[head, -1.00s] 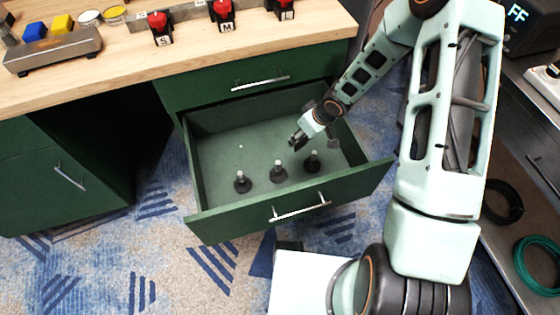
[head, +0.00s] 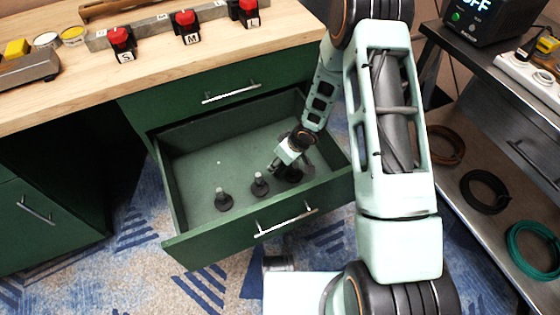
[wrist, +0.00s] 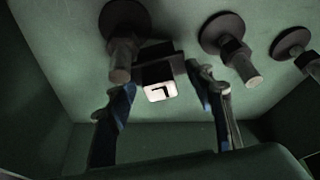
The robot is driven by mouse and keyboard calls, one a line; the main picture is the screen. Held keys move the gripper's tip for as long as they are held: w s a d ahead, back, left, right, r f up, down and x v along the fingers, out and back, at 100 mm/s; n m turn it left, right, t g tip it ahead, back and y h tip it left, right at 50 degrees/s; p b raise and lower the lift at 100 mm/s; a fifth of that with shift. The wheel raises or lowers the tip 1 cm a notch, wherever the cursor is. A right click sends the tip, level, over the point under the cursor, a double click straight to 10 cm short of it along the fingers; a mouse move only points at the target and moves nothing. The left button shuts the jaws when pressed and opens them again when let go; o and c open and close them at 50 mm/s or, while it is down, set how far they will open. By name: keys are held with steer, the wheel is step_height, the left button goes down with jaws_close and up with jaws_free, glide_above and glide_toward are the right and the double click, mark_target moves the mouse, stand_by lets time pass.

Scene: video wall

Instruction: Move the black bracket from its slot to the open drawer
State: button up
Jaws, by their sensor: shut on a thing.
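The black bracket (wrist: 155,62) shows in the wrist view as a dark block with a white tag bearing a black corner mark. My gripper (wrist: 163,80) has a finger on each side of it and is shut on it. In the head view my gripper (head: 275,167) is inside the open green drawer (head: 190,170), near the right-hand peg (head: 293,175). The bracket cannot be made out clearly there. In the wrist view a peg (wrist: 122,50) stands close beside the bracket; whether they touch I cannot tell.
Two more pegs on dark round bases, the middle one (head: 260,184) and the left one (head: 222,200), stand in the drawer. The drawer's left and back floor is clear. Red-topped pieces marked S, M and L (head: 186,25) stand on the wooden worktop (head: 75,85).

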steer(key=o, duration=1.4)
steer(key=shift+f, duration=0.1)
steer(key=shift+r, duration=0.25)
steer(key=p+v, duration=0.5)
steer(key=v, duration=0.6)
steer(key=shift+s+d+r, duration=0.1)
steer(key=shift+s+r, duration=0.05)
steer(key=shift+r, duration=0.2)
steer(key=shift+d, duration=0.1)
